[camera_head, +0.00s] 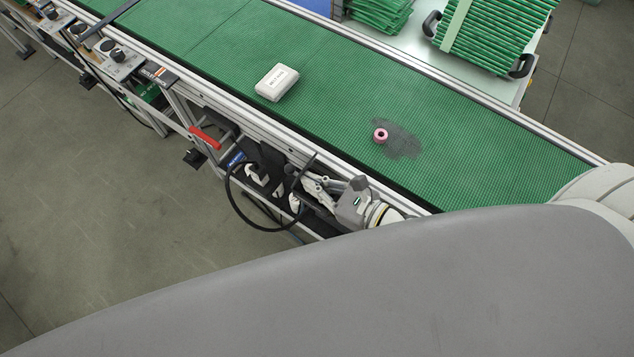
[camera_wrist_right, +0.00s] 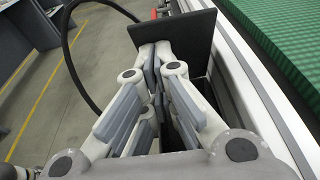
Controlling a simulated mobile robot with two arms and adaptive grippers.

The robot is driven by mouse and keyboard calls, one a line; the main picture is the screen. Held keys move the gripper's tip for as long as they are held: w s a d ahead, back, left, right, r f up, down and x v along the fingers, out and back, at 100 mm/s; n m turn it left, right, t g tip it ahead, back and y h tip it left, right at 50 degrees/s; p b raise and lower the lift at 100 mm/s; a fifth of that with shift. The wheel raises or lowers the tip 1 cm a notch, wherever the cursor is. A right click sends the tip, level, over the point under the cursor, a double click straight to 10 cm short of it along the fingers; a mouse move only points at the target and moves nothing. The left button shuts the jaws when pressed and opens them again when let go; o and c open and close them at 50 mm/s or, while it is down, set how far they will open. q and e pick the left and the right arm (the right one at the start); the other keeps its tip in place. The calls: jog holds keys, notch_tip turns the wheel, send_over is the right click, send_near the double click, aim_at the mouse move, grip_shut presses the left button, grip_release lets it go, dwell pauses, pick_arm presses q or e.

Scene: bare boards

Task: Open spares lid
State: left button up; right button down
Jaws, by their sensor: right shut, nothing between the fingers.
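A dark flat panel, which looks like the spares lid (camera_wrist_right: 195,32), stands raised and tilted at the far end of my right gripper (camera_wrist_right: 155,62) in the right wrist view. The fingertips are together right in front of its face; whether they touch it I cannot tell. In the head view my right gripper (camera_head: 302,187) is shut and empty, low beside the conveyor's near rail. The dark lid (camera_head: 271,158) shows there just left of the fingers. The space below the lid is dark and mostly hidden by the gripper. My left gripper is not in view.
The green conveyor (camera_head: 330,95) runs alongside, carrying a white box (camera_head: 277,82) and a pink ring (camera_head: 380,136) beside a dark stain. A red handle (camera_head: 205,137) sits left of the lid. A black cable (camera_head: 232,205) loops near the gripper. Open floor (camera_head: 110,210) lies left.

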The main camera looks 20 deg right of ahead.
jog(key=v, duration=1.2)
